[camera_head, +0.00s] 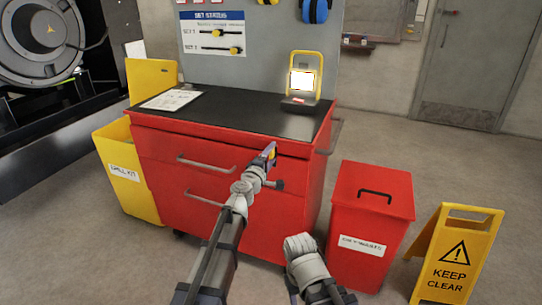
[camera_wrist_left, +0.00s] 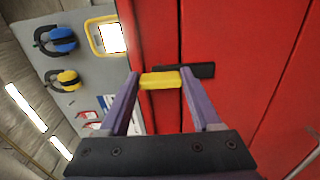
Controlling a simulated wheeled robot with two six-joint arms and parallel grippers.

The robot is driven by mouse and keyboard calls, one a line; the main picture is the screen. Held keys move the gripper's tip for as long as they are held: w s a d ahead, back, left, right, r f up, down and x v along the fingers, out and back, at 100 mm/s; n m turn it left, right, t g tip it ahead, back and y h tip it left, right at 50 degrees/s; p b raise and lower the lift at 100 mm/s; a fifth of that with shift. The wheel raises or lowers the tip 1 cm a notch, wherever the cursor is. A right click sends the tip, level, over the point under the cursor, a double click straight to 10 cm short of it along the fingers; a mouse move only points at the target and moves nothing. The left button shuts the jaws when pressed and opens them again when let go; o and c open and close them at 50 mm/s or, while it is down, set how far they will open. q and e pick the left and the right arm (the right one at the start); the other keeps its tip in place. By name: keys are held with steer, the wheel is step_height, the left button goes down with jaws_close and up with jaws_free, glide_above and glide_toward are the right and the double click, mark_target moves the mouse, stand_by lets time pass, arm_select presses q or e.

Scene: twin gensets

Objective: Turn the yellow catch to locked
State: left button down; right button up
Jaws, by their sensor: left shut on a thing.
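The yellow catch (camera_wrist_left: 160,80) shows in the left wrist view as a short bar between my fingertips, against a dark strip (camera_wrist_left: 200,71) on the red cabinet front. My left gripper (camera_wrist_left: 161,82) is shut on it, with one purple finger at each end. In the head view my left gripper (camera_head: 271,153) is at the upper right of the cabinet (camera_head: 225,165), just under the top. There the gripper mostly hides the catch. I cannot read any locked mark.
A lamp (camera_head: 302,78) and a paper sheet (camera_head: 171,99) are on the black worktop (camera_head: 230,112). A red bin (camera_head: 370,205) and a yellow KEEP CLEAR sign (camera_head: 455,258) stand right of the cabinet. A yellow spill kit bin (camera_head: 125,177) stands left.

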arm_select(q)
steer(key=shift+c, duration=0.4)
jaws_free()
steer(key=v, duration=0.7)
steer(key=shift+s, duration=0.35)
steer(key=shift+s, duration=0.1)
